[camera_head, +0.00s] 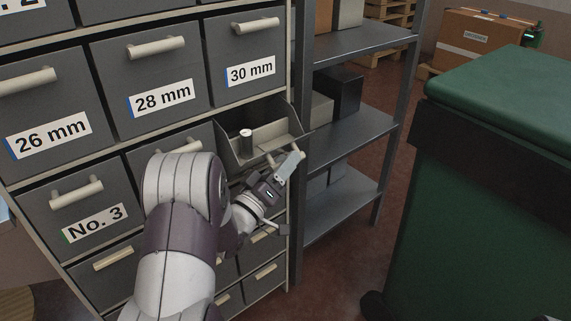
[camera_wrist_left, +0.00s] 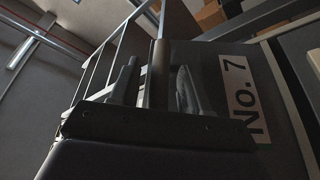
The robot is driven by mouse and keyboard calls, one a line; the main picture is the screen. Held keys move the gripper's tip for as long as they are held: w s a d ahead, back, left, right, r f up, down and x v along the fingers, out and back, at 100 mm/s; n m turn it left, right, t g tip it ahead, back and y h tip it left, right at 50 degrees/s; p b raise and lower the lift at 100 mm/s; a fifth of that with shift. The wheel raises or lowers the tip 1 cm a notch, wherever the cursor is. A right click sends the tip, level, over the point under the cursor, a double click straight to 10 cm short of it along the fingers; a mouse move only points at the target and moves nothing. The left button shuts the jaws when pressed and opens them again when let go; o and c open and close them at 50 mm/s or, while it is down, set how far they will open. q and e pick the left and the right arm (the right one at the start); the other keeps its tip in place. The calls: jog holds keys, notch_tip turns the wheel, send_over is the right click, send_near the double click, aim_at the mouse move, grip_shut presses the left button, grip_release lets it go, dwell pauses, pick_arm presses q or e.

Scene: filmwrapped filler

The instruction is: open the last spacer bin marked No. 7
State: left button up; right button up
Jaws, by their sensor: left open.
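The bin marked No. 7 (camera_head: 274,132) is in the right column of the grey bin rack, below the 30 mm bin. It stands out from the rack with its top open, and a small metal cylinder (camera_head: 246,142) shows inside. Its label is hidden in the head view. In the left wrist view the bin's front with the No. 7 label (camera_wrist_left: 244,92) is close, at the right. My left gripper (camera_head: 283,178) is open at this front, near the light handle. The frames do not show clearly whether the fingers touch the handle. My right gripper is out of view.
Bins marked 26 mm (camera_head: 47,132), 28 mm (camera_head: 163,97), 30 mm (camera_head: 249,71) and No. 3 (camera_head: 90,224) are closed around it. A metal shelf (camera_head: 352,136) stands just right of the rack. A green container (camera_head: 490,190) stands farther right, with open floor between.

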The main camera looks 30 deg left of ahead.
pick_arm(q)
jog(key=shift+w+r, duration=0.1)
jog(key=shift+w, duration=0.2)
grip_shut()
jog(key=shift+w+a+r+p, duration=0.1)
jog(key=shift+a+r+p, duration=0.15)
jog(key=shift+r+p, duration=0.3)
jog(key=shift+w+a+r+p, duration=0.1)
jog(key=shift+a+r+p, duration=0.15)
jog(key=shift+r+p, duration=0.25)
jog(key=shift+w+a, duration=0.1)
jog(key=shift+a, duration=0.05)
jog(key=shift+f, duration=0.15)
grip_release()
jog(key=v, duration=1.2)
jog(key=shift+s+p, duration=0.35)
jog(key=shift+p, duration=0.1)
